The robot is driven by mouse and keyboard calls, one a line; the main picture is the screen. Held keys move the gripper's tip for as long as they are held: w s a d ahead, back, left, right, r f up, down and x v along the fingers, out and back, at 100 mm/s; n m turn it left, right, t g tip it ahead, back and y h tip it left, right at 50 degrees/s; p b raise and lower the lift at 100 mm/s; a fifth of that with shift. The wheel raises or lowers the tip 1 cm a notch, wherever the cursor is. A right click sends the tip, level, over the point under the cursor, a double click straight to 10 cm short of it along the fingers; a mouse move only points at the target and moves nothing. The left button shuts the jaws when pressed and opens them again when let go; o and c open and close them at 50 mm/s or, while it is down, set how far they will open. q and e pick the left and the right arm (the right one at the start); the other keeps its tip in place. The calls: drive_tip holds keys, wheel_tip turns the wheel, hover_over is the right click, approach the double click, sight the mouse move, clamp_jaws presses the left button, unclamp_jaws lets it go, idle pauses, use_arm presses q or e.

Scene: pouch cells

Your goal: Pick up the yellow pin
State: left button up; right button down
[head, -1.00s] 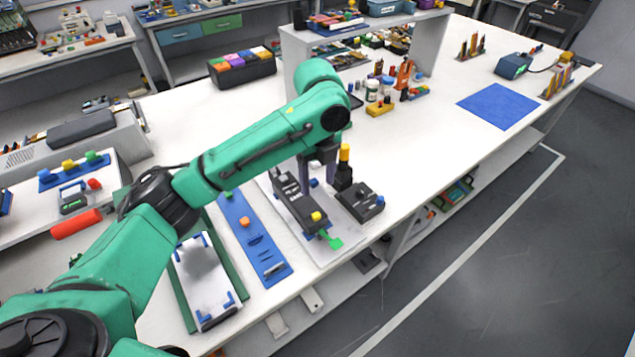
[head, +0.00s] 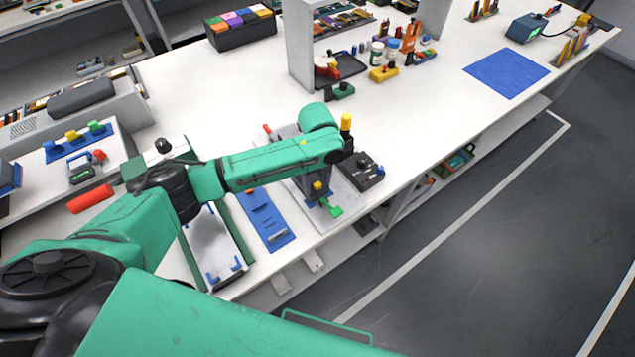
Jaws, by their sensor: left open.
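A small yellow pin-like piece (head: 318,186) is on the dark fixture near the front edge of the white bench, beside a green tab (head: 332,208). A taller yellow cylinder (head: 346,121) stands upright on a dark post behind my left wrist. I cannot tell for certain which one is the yellow pin. My left gripper (head: 319,191) points down at the fixture, very close to the small yellow piece. It is open; its fingertips are small and hard to make out, and I cannot tell whether they touch the piece. My right gripper is not in view.
A dark box with a blue knob (head: 363,172) stands right of the fixture. A blue strip (head: 265,222) and a white tray with blue corners (head: 212,248) lie to the left.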

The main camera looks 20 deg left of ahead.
use_arm(q)
drive_tip(key=shift+w, duration=0.1)
clamp_jaws()
